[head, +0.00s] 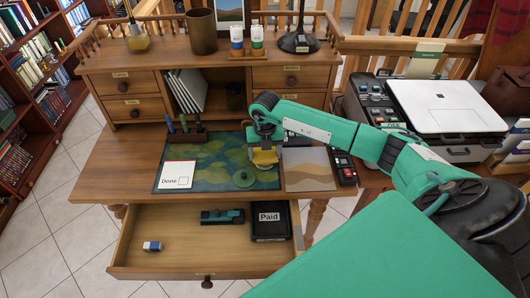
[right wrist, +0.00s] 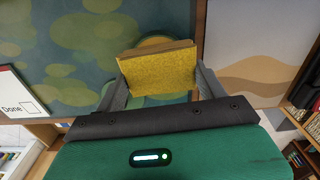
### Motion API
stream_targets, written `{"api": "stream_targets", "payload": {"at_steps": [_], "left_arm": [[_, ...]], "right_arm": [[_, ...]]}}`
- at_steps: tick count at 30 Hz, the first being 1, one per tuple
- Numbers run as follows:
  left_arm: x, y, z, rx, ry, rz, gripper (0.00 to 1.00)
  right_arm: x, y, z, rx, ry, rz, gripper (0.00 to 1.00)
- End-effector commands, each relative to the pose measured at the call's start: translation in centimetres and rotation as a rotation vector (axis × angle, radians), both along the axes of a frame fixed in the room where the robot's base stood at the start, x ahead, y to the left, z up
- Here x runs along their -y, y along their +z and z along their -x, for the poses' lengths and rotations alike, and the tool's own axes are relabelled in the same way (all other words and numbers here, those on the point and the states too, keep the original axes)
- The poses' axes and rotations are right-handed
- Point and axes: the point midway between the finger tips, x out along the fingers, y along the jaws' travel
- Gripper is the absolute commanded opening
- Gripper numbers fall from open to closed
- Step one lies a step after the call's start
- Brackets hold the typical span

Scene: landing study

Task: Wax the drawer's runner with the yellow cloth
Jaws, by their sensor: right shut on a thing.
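My right gripper (head: 264,149) is above the front part of the desk mat, shut on the yellow cloth (head: 265,157). In the right wrist view the cloth (right wrist: 158,72) looks like a folded yellow pad between the two fingers (right wrist: 156,82). The drawer (head: 190,271) below the desktop is pulled open, its knob at the front. The cloth is over the mat, behind the drawer and apart from it. I cannot clearly make out the drawer's runner. My left gripper is not in view.
The drawer holds a blue-and-white eraser (head: 152,246), a teal stapler-like thing (head: 222,217) and a black tray marked Paid (head: 285,237). On the desk are a green mat (head: 222,150), a Done card (head: 177,174), a tan picture (head: 308,170) and a dark remote-like device (head: 344,167).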

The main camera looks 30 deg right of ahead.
Motion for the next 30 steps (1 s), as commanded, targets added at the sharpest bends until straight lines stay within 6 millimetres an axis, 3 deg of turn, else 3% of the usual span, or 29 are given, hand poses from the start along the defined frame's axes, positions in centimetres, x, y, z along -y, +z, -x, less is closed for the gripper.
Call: {"api": "stream_targets", "payload": {"at_steps": [15,30], "left_arm": [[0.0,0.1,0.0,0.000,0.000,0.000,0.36],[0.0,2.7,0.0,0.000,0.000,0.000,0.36]], "right_arm": [[0.0,0.1,0.1,-0.002,0.000,0.000,0.46],[0.0,4.0,0.0,0.000,0.000,0.001,0.46]]}}
